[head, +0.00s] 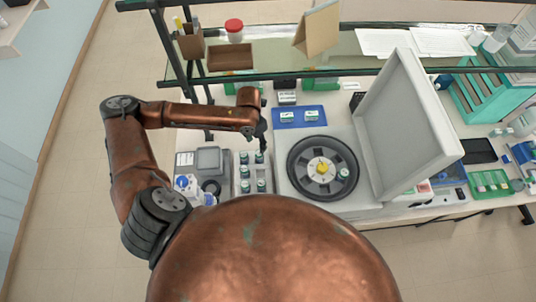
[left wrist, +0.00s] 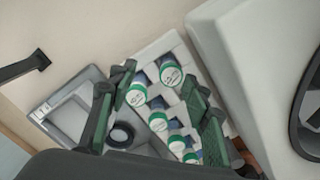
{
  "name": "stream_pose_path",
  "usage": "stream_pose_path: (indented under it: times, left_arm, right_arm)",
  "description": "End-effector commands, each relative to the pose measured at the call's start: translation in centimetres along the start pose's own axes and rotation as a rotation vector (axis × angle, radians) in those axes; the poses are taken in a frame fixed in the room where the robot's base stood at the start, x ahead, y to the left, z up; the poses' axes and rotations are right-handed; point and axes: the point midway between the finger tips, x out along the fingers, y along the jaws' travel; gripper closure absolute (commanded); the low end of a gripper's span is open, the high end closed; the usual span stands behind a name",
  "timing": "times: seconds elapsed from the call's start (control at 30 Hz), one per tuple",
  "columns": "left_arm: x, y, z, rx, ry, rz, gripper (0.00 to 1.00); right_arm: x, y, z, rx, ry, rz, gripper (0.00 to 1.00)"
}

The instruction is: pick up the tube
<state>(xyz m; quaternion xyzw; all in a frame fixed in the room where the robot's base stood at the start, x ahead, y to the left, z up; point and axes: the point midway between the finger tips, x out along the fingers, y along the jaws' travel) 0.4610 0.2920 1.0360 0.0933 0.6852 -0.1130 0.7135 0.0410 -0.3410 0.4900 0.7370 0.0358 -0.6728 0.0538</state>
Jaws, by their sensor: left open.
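Several tubes with green-and-white caps stand upright in a pale rack (head: 251,187) on the bench; one tube (head: 260,158) is at the rack's far end. In the left wrist view a tube (left wrist: 171,75) and a second tube (left wrist: 136,96) lie nearest the fingertips, with more caps in the row below. My left gripper (head: 262,130) is above the rack's far end. In the left wrist view its fingers (left wrist: 158,74) are spread on either side of the tubes, with nothing visibly gripped. Whether the fingers touch a tube cannot be told. My right gripper does not show.
A centrifuge with a dark rotor (head: 305,180) and raised lid (head: 408,125) stands right of the rack. A tube (head: 343,174) sits in the rotor. A grey device (head: 208,160) is left of the rack. A blue tray (head: 285,124) lies behind, under a glass shelf (head: 270,52).

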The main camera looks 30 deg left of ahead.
Motion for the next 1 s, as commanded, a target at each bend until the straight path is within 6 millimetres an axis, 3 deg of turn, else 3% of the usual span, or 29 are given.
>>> stream_pose_path:
  times: [0.17, 0.8, 1.0]
  left_arm:
    - [-0.1, -1.1, -0.8, 0.088, 0.039, 0.017, 0.55]
    - [7.3, -1.6, -1.2, 0.1, 0.046, 0.019, 0.55]
    - [7.8, -1.6, -1.2, 0.101, 0.045, 0.02, 0.55]
  right_arm:
    - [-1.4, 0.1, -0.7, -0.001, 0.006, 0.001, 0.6]
    - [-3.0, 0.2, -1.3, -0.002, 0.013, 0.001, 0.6]
    - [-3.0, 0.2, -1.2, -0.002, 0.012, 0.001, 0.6]
